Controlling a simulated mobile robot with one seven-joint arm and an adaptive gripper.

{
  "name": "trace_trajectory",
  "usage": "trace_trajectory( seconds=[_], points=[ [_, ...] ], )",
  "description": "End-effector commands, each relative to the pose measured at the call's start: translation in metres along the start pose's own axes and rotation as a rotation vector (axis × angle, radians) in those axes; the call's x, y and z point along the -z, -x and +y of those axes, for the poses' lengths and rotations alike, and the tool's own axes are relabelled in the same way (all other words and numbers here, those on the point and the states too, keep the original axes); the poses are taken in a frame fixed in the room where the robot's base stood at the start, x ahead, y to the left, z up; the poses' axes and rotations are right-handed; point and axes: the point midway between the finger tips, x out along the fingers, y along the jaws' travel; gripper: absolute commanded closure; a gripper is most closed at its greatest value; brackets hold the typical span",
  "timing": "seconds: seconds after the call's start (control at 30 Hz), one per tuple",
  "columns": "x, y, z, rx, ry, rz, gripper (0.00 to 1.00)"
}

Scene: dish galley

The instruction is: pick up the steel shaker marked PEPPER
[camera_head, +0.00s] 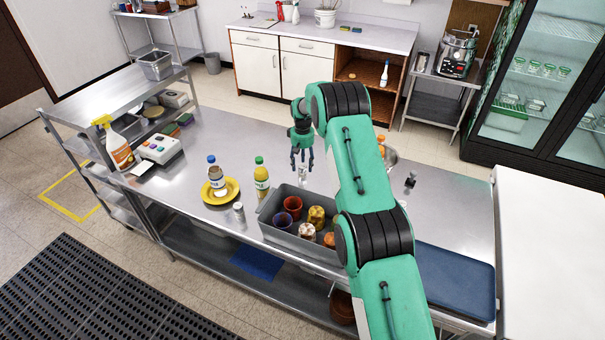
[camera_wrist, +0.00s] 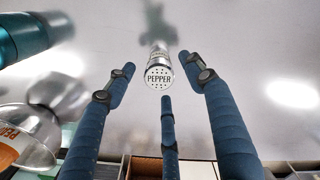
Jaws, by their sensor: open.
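The steel shaker marked PEPPER (camera_wrist: 159,77) stands upright on the steel counter in the wrist view, its perforated lid and lettering facing the camera. My gripper (camera_wrist: 160,80) has three blue fingers spread open around the line to the shaker, with nothing held. In the head view my gripper (camera_head: 302,158) hangs above the counter, and a small silver shaker (camera_head: 303,174) shows just under its fingertips. Another small silver shaker (camera_head: 238,212) stands left of the grey bin; its marking cannot be read.
The grey bin (camera_head: 283,240) with cups and jars lies in front of my gripper. A yellow-green bottle (camera_head: 261,180) and a yellow plate (camera_head: 231,188) bearing a bottle stand to the left. The counter behind my gripper is clear.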

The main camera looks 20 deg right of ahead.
Motion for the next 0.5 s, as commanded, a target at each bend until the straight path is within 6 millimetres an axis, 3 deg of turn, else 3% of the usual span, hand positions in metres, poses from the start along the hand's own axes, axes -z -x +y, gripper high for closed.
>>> trace_trajectory(
  seconds=[0.3,0.5],
  points=[
    [-0.001,-0.032,0.000,0.001,0.000,-0.002,0.47],
    [-0.001,-0.043,0.000,0.000,0.000,0.000,0.47]
  ],
)
